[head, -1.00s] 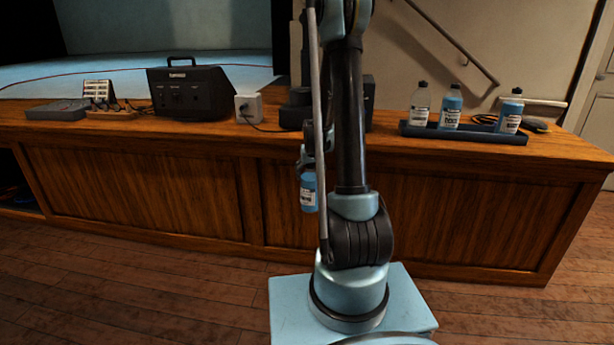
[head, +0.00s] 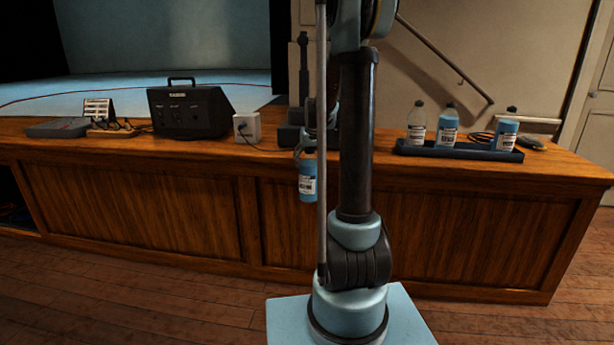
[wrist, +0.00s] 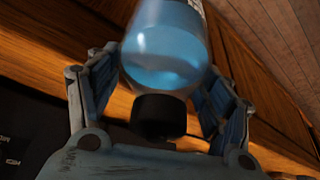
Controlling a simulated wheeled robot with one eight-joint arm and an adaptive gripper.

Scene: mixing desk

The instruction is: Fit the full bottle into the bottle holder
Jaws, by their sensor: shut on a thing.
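My gripper (head: 309,148) is shut on a bottle (head: 307,180) with blue contents and a white label. The bottle hangs in front of the desk's wooden front panel, its body just below the desktop edge in the head view. In the wrist view my gripper's two fingers (wrist: 158,92) are on either side of the bottle (wrist: 165,52), near its black cap (wrist: 158,117). The liquid fills much of the part shown; its base is out of frame. I cannot clearly make out a separate bottle holder; my arm hides part of the desktop.
A dark tray (head: 420,152) with three bottles (head: 447,127) stands at the desk's right. A black case (head: 192,110), a white box (head: 247,127) and a flat grey device (head: 62,128) stand to the left. The desktop (head: 40,142) has bare wood along its front edge.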

